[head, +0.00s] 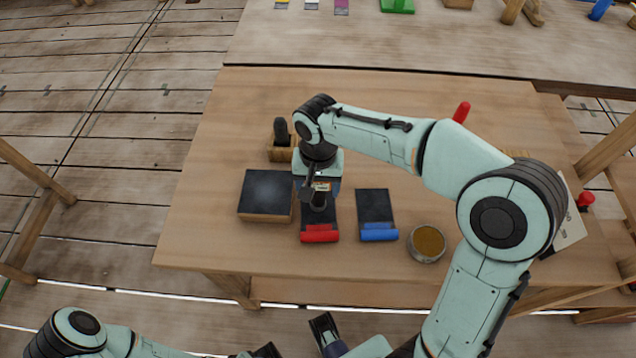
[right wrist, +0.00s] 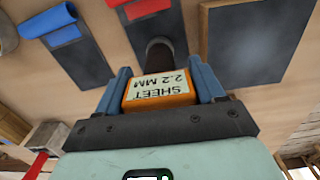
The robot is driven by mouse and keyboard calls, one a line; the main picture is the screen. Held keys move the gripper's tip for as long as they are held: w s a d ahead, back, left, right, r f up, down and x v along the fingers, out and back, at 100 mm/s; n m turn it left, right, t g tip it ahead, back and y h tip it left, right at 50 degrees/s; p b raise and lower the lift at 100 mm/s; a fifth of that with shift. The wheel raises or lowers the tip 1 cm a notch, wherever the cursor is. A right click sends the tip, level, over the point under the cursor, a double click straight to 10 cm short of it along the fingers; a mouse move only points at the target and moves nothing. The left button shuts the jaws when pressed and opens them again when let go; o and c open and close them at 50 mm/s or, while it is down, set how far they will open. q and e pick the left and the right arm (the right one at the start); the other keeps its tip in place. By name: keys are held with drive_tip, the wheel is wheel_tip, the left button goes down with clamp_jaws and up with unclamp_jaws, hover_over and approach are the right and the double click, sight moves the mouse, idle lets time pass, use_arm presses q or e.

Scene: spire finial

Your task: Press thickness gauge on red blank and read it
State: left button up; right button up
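The red blank is a dark sheet with a red roll and tab at its front edge (head: 319,236); it also shows upside down in the right wrist view (right wrist: 148,9). The thickness gauge has an orange body with a pale display (right wrist: 160,88) reading "SHEET 2.2 MM" upside down, and a dark foot (right wrist: 160,54). The foot is over the red blank's dark sheet and appears to touch it. My right gripper (right wrist: 160,85) has its blue fingers against both sides of the gauge. In the head view, the wrist hides part of the sheet. My left arm shows at the bottom; its gripper is unclear.
A blue-ended blank (head: 376,210) lies right of the red one. A dark-topped block (head: 266,193) stands left. A round tin (head: 427,243) is at front right. A wooden holder with a black knob (head: 281,143) stands behind. The table's left part (head: 205,190) is clear.

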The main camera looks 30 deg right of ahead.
drive_tip(key=o, duration=0.4)
wheel_tip(320, 180, up, 13)
drive_tip(key=p, duration=0.2)
drive_tip(key=shift+r+p, duration=0.2)
drive_tip(key=shift+p, duration=0.15)
